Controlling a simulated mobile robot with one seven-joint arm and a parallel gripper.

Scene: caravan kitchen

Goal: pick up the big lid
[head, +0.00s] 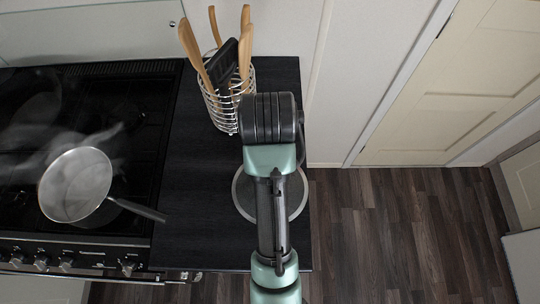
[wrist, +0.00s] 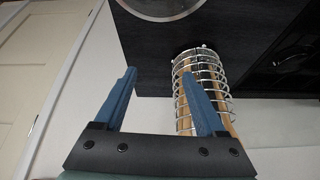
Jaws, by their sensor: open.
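The big lid (head: 246,192) looks like a round, flat, grey disc with a pale rim. It lies on the dark counter, and my arm covers its middle in the head view. Part of it also shows at the top edge of the wrist view (wrist: 160,10), cut off by the frame. My gripper (wrist: 158,64) is open and empty, with its two blue fingers spread. It is apart from the lid, close to the utensil basket. In the head view my arm's dark end hides the fingers.
A wire basket (head: 222,112) with wooden utensils stands at the back of the counter (head: 190,215); in the wrist view it is behind or beside one finger. A pan (head: 75,185) sits on the stove at left. Open floor (head: 400,235) lies right.

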